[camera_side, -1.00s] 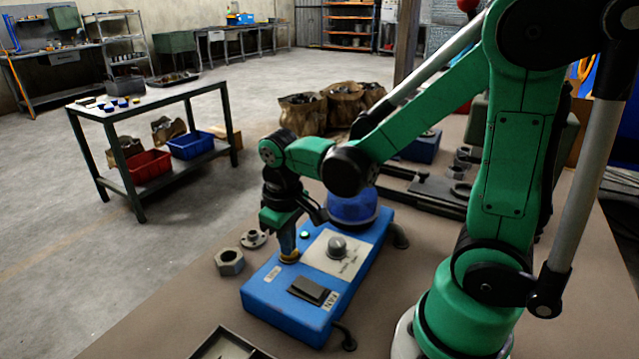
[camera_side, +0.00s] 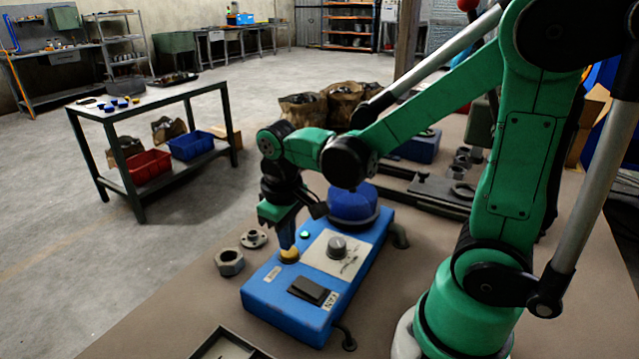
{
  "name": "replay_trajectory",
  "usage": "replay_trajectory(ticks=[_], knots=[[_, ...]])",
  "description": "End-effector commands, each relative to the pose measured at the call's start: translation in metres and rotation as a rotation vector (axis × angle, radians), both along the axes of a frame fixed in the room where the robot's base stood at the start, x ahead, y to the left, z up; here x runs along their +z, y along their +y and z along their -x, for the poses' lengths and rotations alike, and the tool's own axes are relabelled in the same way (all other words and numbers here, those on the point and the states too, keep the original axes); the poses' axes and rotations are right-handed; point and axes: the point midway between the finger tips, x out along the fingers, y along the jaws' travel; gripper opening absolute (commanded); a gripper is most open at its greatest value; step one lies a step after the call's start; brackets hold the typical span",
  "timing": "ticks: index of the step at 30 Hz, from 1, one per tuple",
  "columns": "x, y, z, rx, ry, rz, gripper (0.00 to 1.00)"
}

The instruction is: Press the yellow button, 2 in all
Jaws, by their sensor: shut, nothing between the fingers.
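A blue control box (camera_side: 262,299) sits on the brown bench. The yellow button (camera_side: 289,257) is on its top at the left side. My gripper (camera_side: 288,246) is shut and empty, pointing down right over the yellow button. Its tips partly cover the button's far edge. I cannot tell whether they touch it.
A hex nut (camera_side: 230,262) and a small flanged part (camera_side: 254,239) lie left of the box. A dark tray (camera_side: 228,345) is at the front. Metal rings (camera_side: 462,160) and a dark fixture (camera_side: 440,192) lie behind right. Bare bench is at front left.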

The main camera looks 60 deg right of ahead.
Motion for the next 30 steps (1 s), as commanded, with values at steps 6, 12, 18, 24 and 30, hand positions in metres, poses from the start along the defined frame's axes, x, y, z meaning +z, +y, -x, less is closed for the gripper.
replay_trajectory(ticks=[6,12,18,24,30], knots=[[0.030,0.003,0.001,0.001,0.006,-0.001,0.00],[0.048,0.004,0.001,0.001,0.009,-0.001,0.00],[0.055,0.005,0.002,0.001,0.011,-0.001,0.00],[0.055,0.005,0.002,0.002,0.011,-0.001,0.00],[0.055,0.005,0.002,0.002,0.011,-0.001,0.00]])
